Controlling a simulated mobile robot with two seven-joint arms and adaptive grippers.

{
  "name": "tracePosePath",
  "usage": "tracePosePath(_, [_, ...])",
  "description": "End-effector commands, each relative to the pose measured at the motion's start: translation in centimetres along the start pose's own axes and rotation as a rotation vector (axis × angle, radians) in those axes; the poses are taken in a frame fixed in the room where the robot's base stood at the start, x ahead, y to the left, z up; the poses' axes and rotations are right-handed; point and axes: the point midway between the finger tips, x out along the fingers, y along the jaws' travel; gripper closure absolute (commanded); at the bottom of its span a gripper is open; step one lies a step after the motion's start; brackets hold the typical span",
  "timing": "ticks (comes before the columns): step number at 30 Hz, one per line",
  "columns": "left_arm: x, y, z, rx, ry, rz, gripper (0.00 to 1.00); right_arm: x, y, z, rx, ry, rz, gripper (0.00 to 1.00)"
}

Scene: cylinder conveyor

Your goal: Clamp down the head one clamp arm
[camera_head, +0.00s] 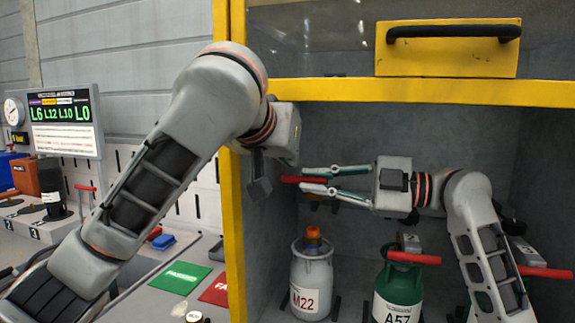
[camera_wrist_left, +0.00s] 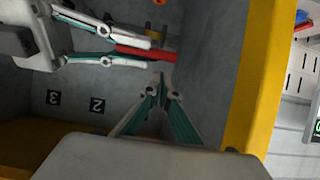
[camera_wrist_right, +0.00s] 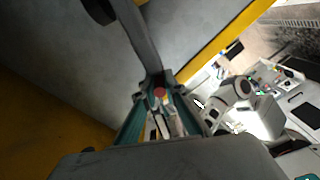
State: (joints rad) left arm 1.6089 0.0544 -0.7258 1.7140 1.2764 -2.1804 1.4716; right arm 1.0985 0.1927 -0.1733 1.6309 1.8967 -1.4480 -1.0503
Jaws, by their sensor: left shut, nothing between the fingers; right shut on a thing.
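The red handle of the head one clamp arm (camera_head: 291,179) is above the grey cylinder marked M22 (camera_head: 304,274), which has an orange top. My right gripper (camera_head: 307,179) comes from the right and is shut on this handle. In the left wrist view the same handle (camera_wrist_left: 147,53) lies between its fingertips (camera_wrist_left: 145,52). In the right wrist view a small red end (camera_wrist_right: 160,92) shows at the fingertips. My left gripper (camera_head: 260,187) is near the yellow post, left of the handle. It is shut and empty; its fingertips (camera_wrist_left: 161,85) meet below the handle in the left wrist view.
A green cylinder marked A57 (camera_head: 384,283) stands right of M22, with a red handle (camera_head: 413,258) at its top. Another red handle (camera_head: 545,272) is at far right. The yellow frame post (camera_head: 236,225) and yellow upper beam (camera_head: 420,92) bound the bay.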

Motion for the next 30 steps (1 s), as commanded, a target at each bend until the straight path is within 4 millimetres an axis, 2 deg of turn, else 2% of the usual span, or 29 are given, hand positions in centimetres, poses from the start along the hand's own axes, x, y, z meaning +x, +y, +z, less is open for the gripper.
tracePosePath(3, [0.3,-0.1,1.0,-0.001,-0.001,-0.001,1.0,-0.1,0.0,0.2,0.002,-0.006,0.001,1.0])
tracePosePath(16, [0.3,0.0,1.4,-0.001,0.001,-0.001,1.0,-0.1,0.0,0.2,0.002,-0.006,0.001,1.0])
tracePosePath(24, [0.4,0.0,3.3,0.001,0.05,0.0,1.0,-0.1,0.1,0.2,0.003,-0.006,0.003,1.0])
tracePosePath(30, [0.4,0.2,3.6,0.004,0.052,0.003,1.0,-0.2,0.4,0.2,0.002,-0.006,0.011,1.0])
